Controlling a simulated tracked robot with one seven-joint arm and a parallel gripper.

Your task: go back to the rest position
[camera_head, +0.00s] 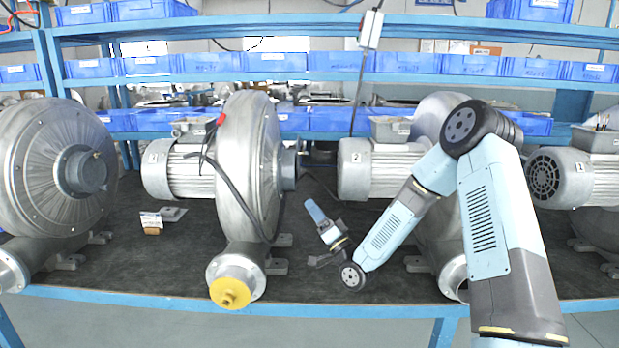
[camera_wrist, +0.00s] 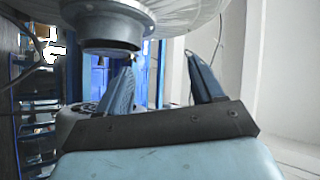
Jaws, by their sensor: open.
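My gripper (camera_head: 314,207) is in the gap just right of the middle blower (camera_head: 250,165), low over the dark bench top, with its blue end pointing up and slightly left. In the wrist view the two blue fingers of my gripper (camera_wrist: 161,57) stand apart with nothing between them. A grey round flange (camera_wrist: 115,25) of a blower is just beyond and above the fingers in that view. In the head view my arm is bent, with its elbow high at the right and its forearm sloping down left to the wrist.
More blowers stand at the left (camera_head: 60,150) and right (camera_head: 585,175), with a motor (camera_head: 380,168) behind my forearm. A yellow cap (camera_head: 229,293) is on the middle blower's outlet. A small box (camera_head: 150,222) lies on the bench (camera_head: 185,255). Shelves with blue bins (camera_head: 335,62) run behind.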

